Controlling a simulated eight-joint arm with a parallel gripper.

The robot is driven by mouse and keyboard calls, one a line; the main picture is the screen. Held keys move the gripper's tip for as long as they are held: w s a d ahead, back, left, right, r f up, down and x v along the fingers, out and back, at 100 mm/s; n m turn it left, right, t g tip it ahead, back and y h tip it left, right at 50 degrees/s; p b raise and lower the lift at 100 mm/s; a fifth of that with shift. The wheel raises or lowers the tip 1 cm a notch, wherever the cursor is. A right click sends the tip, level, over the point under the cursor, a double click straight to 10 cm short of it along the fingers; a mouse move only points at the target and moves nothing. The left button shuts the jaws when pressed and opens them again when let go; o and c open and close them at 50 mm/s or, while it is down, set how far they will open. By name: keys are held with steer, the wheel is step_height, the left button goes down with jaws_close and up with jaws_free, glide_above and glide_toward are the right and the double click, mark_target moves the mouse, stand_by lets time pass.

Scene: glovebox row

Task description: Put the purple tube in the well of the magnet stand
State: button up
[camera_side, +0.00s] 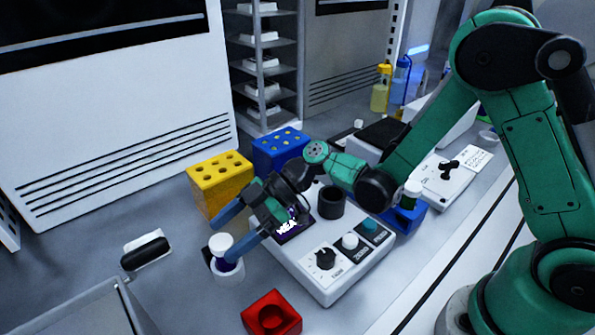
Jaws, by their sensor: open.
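A tube with a white cap (221,244) and a dark purple-blue body stands upright in a small white round holder (229,278) at the left front. My gripper (225,241) is open, with its blue fingers reaching down-left to the cap. One finger is on the far side and the other overlaps the tube on the near side; I cannot tell whether either touches it. A red block (287,318) with a round well sits at the front edge of the view. It may be the magnet stand, but no marking shows this.
A white instrument (326,290) with knobs and a dark cup lies under my wrist. Yellow (220,176) and blue (281,145) racks with holes stand behind. A green-bodied tube (411,195) stands at right. A grey bin (75,318) is at lower left. Bench between bin and red block is clear.

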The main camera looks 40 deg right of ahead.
steer(key=v, duration=1.1)
steer(key=s+d+r+m+t+h, duration=0.2)
steer(key=s+d+m+t+h, duration=0.2)
steer(key=d+m+h, duration=0.4)
steer(key=s+m+h, duration=0.1)
steer(key=m+h, duration=0.3)
steer(key=m, duration=0.3)
steer(key=shift+s+d+r+m+t, duration=0.2)
steer(key=shift+s+m+t, duration=0.1)
steer(key=shift+m+t, duration=0.1)
